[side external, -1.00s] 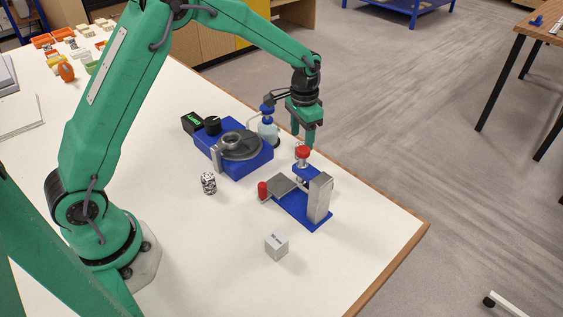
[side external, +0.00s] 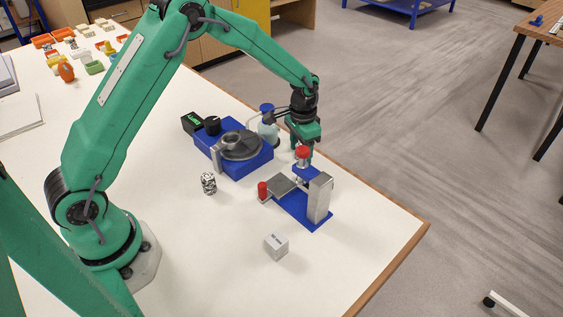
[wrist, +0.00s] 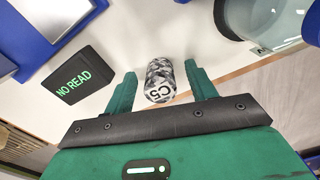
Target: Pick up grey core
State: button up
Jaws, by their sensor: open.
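In the wrist view a grey mottled core (wrist: 160,80) marked "C5" lies between the two spread fingers of my gripper (wrist: 163,84), touching neither as far as I can tell. In the side view my gripper (side external: 303,150) is low behind the red-knobbed blue stand, its fingertips partly hidden. I cannot make out the C5 core there. A black-and-white speckled core (side external: 208,183) stands on the open table, left of the stand and well away from my gripper.
The blue stand (side external: 292,208) with a metal post is close in front of my gripper. A blue turntable device (side external: 222,160) and a wash bottle (side external: 268,130) are to its left. A black "NO READ" display (wrist: 75,75) sits left of the C5 core.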

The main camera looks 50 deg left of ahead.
jog(key=c, duration=1.1)
jog(key=shift+r, duration=0.15)
jog(key=shift+r, duration=0.5)
jog(key=r, duration=0.3)
jog(key=shift+d+r, duration=0.1)
jog(key=shift+d, duration=0.1)
jog(key=s+d+r, duration=0.6)
jog(key=d, duration=0.3)
jog(key=shift+s+d+r, duration=0.15)
jog(key=shift+s+r, duration=0.1)
jog(key=shift+r, duration=0.05)
